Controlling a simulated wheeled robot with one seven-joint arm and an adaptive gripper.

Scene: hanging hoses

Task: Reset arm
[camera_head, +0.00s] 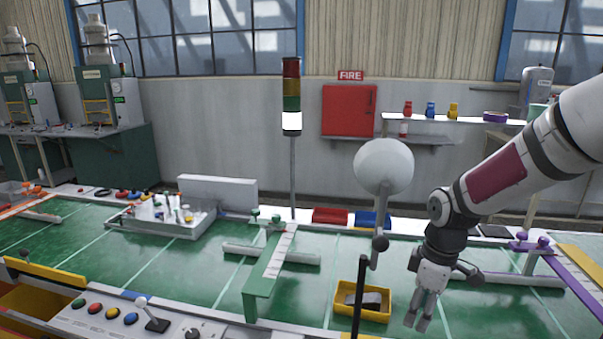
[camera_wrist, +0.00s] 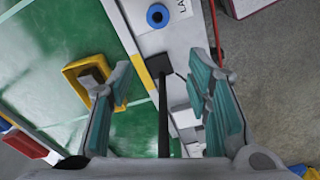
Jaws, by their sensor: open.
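My gripper (camera_head: 418,316) hangs from the arm at the right of the head view, fingers pointing down over the green table. In the wrist view my gripper (camera_wrist: 165,95) has its two teal-padded fingers spread wide apart, with nothing held between them. A yellow bin (camera_head: 338,313) with a dark grey object (camera_head: 369,300) inside stands on the table to the left of my gripper. The bin also shows in the wrist view (camera_wrist: 70,75), partly behind the left finger. A dark upright post (camera_head: 357,300) stands in front of the bin. No hoses can be made out.
A green table (camera_head: 190,268) spreads below, with a green-and-white bracket (camera_head: 268,262) at its middle. A control panel (camera_head: 130,325) with coloured buttons lines the near edge. Red (camera_head: 330,216) and blue (camera_head: 372,219) bins sit at the back. A purple rail (camera_head: 572,278) is at right.

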